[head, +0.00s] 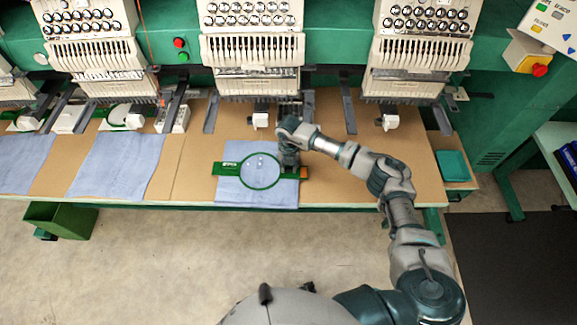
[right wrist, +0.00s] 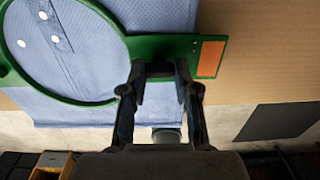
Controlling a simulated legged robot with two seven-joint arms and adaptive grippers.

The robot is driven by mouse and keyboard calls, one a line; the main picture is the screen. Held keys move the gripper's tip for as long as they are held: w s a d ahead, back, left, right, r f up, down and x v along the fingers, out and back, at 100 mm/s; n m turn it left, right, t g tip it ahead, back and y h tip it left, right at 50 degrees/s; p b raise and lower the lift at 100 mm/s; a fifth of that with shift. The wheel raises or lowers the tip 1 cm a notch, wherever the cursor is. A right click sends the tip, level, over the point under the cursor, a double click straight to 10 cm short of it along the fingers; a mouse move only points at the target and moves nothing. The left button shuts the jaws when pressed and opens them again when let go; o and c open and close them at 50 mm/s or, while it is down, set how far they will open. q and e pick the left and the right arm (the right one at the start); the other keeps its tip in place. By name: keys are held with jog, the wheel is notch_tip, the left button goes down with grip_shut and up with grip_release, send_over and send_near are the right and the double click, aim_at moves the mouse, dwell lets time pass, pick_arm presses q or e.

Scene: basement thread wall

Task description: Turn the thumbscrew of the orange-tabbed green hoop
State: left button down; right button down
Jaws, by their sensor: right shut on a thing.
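The green hoop (head: 241,174) lies on a blue cloth on the table under the middle machine head. Its green arm (right wrist: 160,45) carries an orange tab (right wrist: 210,59) in the right wrist view; a sliver of orange shows beside my gripper in the head view. My right gripper (right wrist: 160,72) is at the hoop's right side, beside the arm and left of the tab. Its fingers are closed around a small dark piece, apparently the thumbscrew (right wrist: 159,67), mostly hidden between the fingertips. My left gripper is not in view.
White embroidery heads (head: 252,50) overhang the table's back. Another blue cloth (head: 128,165) lies left. A teal tray (head: 453,165) sits at the table's right end, and a green bin (head: 62,220) hangs below the left front edge.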

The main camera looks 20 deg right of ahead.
jog(key=c, duration=0.8)
grip_release()
jog(key=shift+c, duration=0.2)
notch_tip(320, 180, up, 12)
jog(key=shift+w, duration=0.15)
jog(key=shift+d+f, duration=0.1)
jog(key=shift+f, duration=0.05)
